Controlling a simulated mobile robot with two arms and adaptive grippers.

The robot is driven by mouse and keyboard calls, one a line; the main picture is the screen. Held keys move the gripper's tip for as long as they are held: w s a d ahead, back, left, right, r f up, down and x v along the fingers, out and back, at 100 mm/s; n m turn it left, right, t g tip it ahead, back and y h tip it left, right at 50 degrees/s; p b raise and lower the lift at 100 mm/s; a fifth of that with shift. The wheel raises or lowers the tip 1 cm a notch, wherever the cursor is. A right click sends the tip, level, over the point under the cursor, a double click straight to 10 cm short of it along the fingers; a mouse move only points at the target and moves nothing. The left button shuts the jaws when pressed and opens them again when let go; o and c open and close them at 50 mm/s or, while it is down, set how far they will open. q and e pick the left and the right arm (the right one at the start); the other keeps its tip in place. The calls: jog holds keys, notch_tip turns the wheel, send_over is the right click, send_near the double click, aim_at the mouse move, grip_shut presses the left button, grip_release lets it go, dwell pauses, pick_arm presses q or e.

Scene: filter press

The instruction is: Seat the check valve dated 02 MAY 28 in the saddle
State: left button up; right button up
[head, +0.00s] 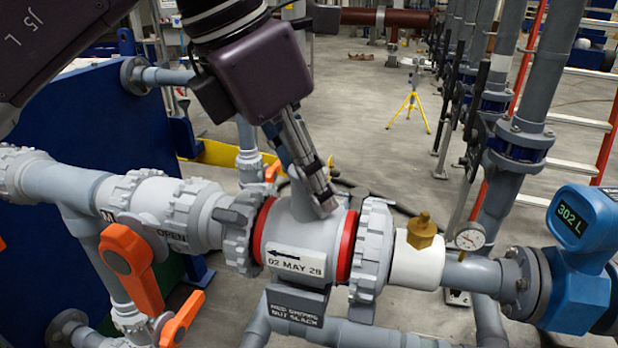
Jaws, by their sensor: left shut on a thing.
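The check valve (300,232) is a light grey body with a label reading 02 MAY 28 and an arrow pointing left. A red ring shows at each end of it. It sits in the pipe line between two ribbed grey union nuts, the left one (240,232) and the right one (373,250). The grey saddle (297,303), with a small dark lettered plate, is directly below the valve; their contact is hard to make out. My left gripper (322,200) comes down from above and is shut on the top of the valve. My right gripper is out of view.
Orange valve handles (133,268) stand out at the lower left. A brass fitting (422,231), a dial gauge (469,237) and a blue meter reading 302 L (582,230) are on the right. Grey pipes rise behind; open floor lies beyond.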

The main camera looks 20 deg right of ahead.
pick_arm(q)
jog(key=o, duration=1.4)
jog(key=shift+c, duration=0.2)
